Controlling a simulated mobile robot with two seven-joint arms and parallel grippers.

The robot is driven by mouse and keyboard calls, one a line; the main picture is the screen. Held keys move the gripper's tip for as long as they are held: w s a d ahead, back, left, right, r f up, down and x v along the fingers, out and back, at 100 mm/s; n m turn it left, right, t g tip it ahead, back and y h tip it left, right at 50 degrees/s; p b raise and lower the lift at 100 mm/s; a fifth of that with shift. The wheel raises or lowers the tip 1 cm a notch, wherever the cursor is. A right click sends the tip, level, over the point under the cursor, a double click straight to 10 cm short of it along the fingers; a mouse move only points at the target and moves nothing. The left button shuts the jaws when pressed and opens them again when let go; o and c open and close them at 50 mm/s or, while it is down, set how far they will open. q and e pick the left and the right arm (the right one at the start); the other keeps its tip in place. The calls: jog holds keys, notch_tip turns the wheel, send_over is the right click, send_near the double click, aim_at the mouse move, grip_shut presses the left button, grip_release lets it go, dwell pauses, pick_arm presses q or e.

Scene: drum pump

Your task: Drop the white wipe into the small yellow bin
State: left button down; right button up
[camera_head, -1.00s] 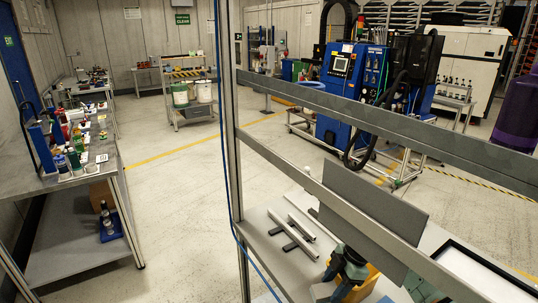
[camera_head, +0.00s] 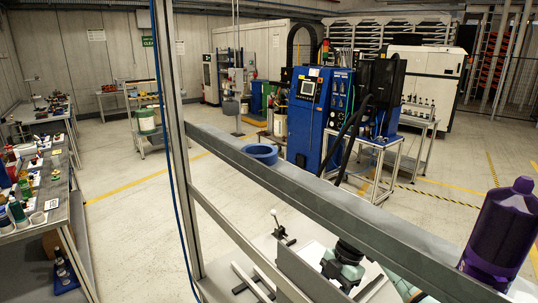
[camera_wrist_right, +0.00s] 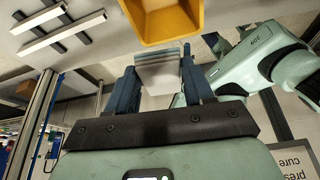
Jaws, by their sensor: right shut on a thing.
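In the right wrist view my right gripper (camera_wrist_right: 160,80) has its two dark blue fingers closed on a pale, flat, folded piece, the white wipe (camera_wrist_right: 159,68). The yellow bin (camera_wrist_right: 163,20) is at the top of that view, its open mouth showing. The wipe and fingertips are just below the bin's near edge in the picture; whether they touch it I cannot tell. In the head view a teal part of my arm (camera_head: 344,268) shows behind the frame rail, with the fingertips not clear. The bin and wipe cannot be made out there. My left gripper is not recognisable in either view.
A metal rail (camera_head: 330,205) crosses the head view in front of the worktop, with a blue ring (camera_head: 261,153) on it. A purple container (camera_head: 500,235) stands at the right. Light bars (camera_wrist_right: 62,34) lie on the worktop beside the bin.

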jog(key=shift+w+f, duration=0.1)
jog(key=shift+f, duration=1.55)
jog(key=o, duration=1.1)
jog(key=shift+r, duration=0.1)
